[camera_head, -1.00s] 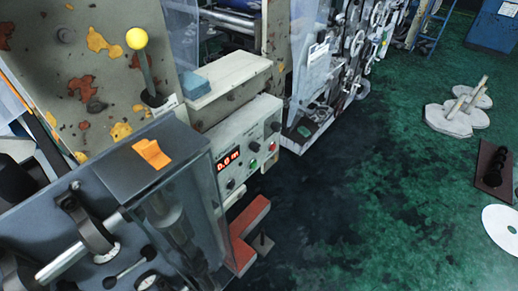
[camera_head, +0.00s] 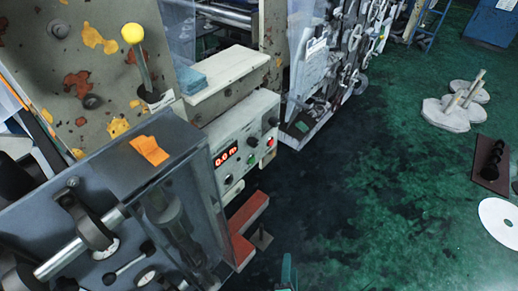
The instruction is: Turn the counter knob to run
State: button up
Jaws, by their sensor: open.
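The counter box (camera_head: 243,133) is a pale panel right of the grey machine cabinet. Its red display (camera_head: 226,155) reads 0.0 m. A small black knob (camera_head: 229,179) sits below the display. Other black knobs sit at the box's right side, one small (camera_head: 254,140) and one larger (camera_head: 273,122). A green button (camera_head: 250,159) and a red button (camera_head: 270,142) are below them. The labels and knob pointers are too small to read, so I cannot tell which setting is selected. My gripper's fingers are not visible.
A teal piece (camera_head: 287,272) juts in at the bottom edge; I cannot tell what it is. A red bracket (camera_head: 247,214) sticks out below the box. A yellow-topped lever (camera_head: 141,65) stands at upper left.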

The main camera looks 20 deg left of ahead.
jog(key=w+a+r+m+y, duration=0.2)
jog(key=w+a+m+y, duration=0.1)
jog(key=w, duration=0.6)
jog(key=g+y, duration=0.5)
jog(key=y, duration=0.6)
send_near(255, 145)
jog(key=x, duration=0.8)
jog(key=shift+w+a, duration=0.2)
jog(key=shift+w, duration=0.15)
jog(key=shift+a, duration=0.15)
jog(key=shift+s+f, duration=0.1)
jog(key=c, duration=1.1)
